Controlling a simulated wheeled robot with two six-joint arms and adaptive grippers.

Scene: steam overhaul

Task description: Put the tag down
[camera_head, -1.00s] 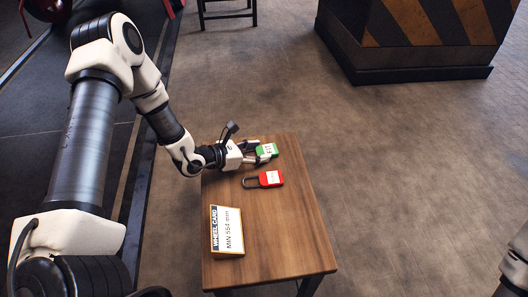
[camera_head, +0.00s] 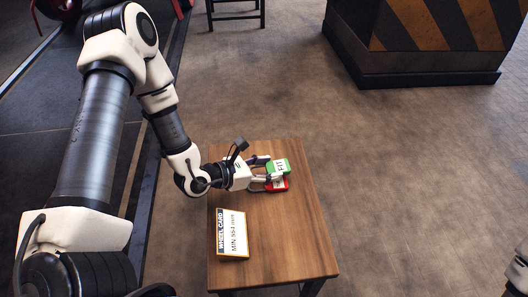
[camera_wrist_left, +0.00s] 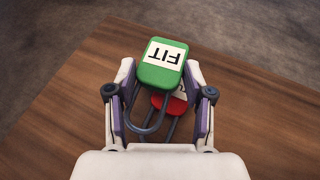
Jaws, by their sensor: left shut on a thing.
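A green tag (camera_head: 281,168) with a white "FIT" label and a dark shackle is held in my left gripper (camera_head: 269,170). In the left wrist view the green tag (camera_wrist_left: 163,65) sits between the two fingers, its shackle toward the palm. A red tag (camera_head: 277,186) of like shape lies on the wooden table (camera_head: 285,235). The green tag overlaps it from above and hides much of it. Whether the two touch, I cannot tell. The red tag (camera_wrist_left: 174,104) also shows partly below the green one in the wrist view. My right gripper is not in view.
A wheel card (camera_head: 231,233) reading "MIN 554 mm" stands on the near left of the table. The table's right side and near right are bare. A black-and-orange striped block (camera_head: 420,45) stands on the floor at the back right.

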